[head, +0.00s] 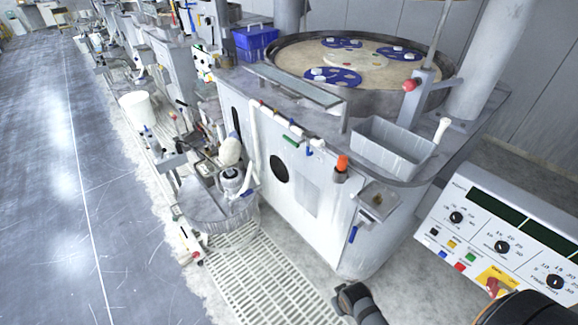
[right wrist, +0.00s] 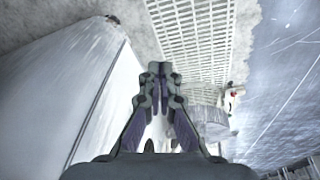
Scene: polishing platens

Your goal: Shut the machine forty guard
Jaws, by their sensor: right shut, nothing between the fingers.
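A polishing machine (head: 310,190) with a white cabinet stands in the middle of the head view. Its round tan platen (head: 390,70) carries blue carriers and is open to view from above. A post with a red knob (head: 409,85) rises beside the platen. I cannot make out a machine number, or tell which part is the guard. My right gripper (right wrist: 160,72) is shut and empty in the right wrist view, above the floor grate and beside a white panel. In the head view only dark parts of my arm show at the bottom edge; no fingertips are visible. My left gripper is not in view.
A control panel (head: 500,240) with dials and buttons stands at the right. A grey tray (head: 392,148) sits on the machine's front ledge. A slatted grate (head: 260,280) lies on the floor. A bucket and clutter stand left of the cabinet. The floor at far left is clear.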

